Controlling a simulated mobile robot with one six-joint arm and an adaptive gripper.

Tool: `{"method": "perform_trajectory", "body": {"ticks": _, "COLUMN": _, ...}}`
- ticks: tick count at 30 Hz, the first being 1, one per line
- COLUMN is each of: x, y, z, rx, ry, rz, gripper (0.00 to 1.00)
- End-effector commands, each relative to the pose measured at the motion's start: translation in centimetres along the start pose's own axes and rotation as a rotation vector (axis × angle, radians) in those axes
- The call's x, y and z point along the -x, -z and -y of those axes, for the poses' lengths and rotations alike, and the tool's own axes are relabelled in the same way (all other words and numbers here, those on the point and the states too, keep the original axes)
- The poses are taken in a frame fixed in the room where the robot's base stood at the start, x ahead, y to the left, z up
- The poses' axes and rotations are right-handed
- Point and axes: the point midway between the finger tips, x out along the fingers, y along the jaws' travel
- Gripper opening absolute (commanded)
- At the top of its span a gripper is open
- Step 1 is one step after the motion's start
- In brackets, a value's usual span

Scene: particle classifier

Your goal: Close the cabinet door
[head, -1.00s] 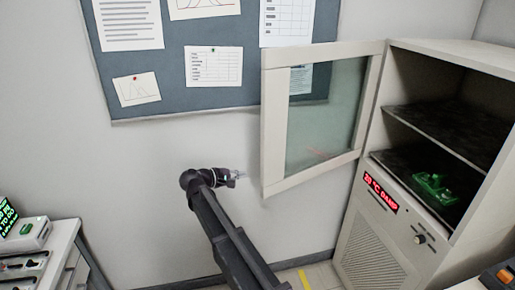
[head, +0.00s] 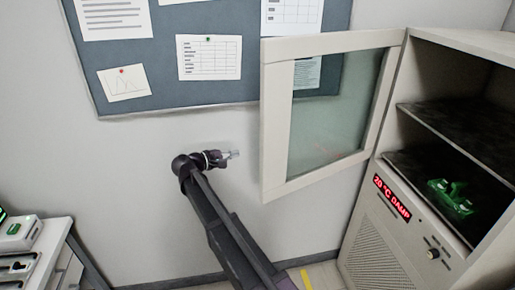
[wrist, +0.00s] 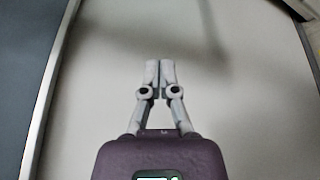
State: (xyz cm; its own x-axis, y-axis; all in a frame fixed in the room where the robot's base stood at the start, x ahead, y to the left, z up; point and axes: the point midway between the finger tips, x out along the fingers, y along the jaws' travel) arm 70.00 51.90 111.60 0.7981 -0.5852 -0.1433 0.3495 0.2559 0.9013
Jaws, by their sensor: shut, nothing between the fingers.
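The cabinet (head: 372,240) stands at the right in the head view, its upper compartment open to view. Its door (head: 277,125), a pale frame around a glass pane, is swung wide open to the left, hinged at the cabinet's left edge. My gripper (head: 236,154) is left of the door's free edge, apart from it, at the height of its lower half. In the wrist view my gripper (wrist: 160,64) is shut and empty, with its fingertips together.
A green object (head: 450,197) sits on the cabinet's lower shelf. A pinboard (head: 150,60) with papers hangs on the wall behind. A bench with equipment (head: 35,250) is at the lower left. Bare wall lies around my gripper.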

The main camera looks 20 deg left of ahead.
Motion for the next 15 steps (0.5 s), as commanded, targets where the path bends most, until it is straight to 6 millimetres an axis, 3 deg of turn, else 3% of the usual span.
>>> {"method": "perform_trajectory", "body": {"ticks": 15, "x": 0.34, "y": 0.38, "z": 0.02, "rx": 0.002, "ry": -0.004, "rz": -0.01, "gripper": 0.0}}
